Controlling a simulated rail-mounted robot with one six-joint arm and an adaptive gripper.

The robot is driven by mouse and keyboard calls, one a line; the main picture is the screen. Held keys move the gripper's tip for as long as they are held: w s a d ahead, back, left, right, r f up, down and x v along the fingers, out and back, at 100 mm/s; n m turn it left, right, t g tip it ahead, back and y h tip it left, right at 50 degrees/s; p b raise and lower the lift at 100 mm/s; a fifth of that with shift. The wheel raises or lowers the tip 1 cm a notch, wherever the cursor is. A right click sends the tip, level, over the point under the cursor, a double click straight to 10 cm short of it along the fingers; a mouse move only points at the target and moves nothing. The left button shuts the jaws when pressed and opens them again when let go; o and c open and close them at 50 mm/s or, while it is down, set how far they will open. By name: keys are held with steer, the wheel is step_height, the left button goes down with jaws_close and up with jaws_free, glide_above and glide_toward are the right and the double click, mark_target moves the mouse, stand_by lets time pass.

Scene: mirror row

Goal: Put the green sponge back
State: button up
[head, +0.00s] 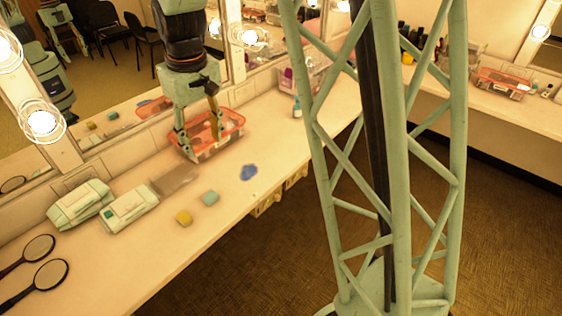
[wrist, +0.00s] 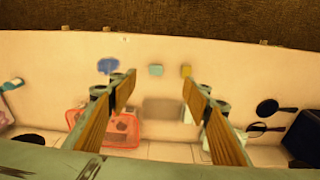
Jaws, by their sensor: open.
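The green sponge (head: 210,198) is a small pale teal-green block on the counter, close to its front edge. A yellow block (head: 184,218) lies just left of it. In the wrist view the green sponge (wrist: 156,71) shows beyond the space between my fingertips, with the yellow block (wrist: 186,71) to its right. My gripper (head: 202,146) is open and empty, pointing down above the counter; in the head view it overlaps the orange-red basket (head: 233,122). The wrist view also shows my open gripper (wrist: 160,95), with the basket (wrist: 125,130) partly behind its left finger.
A blue item (head: 248,172) lies right of the sponge. A flat greyish translucent piece (head: 175,179), white packs (head: 130,208) and hand mirrors (head: 50,273) are on the left. A small bottle (head: 297,107) stands beyond the basket. The wall mirror runs along the back.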

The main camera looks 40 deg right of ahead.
steer(key=s+r+m+t, duration=0.1)
steer(key=s+r, duration=1.4)
steer(key=s, duration=0.2)
steer(key=s+r, duration=0.2)
steer(key=s, duration=0.8)
steer(key=s+r+m+t, duration=0.1)
steer(key=s+r, duration=0.1)
steer(key=s, duration=0.9)
steer(key=shift+t, duration=0.3)
steer(key=shift+r, duration=0.1)
steer(key=shift+w+f+b, duration=0.1)
steer(key=shift+f+b, duration=2.15)
steer(key=shift+b, duration=0.1)
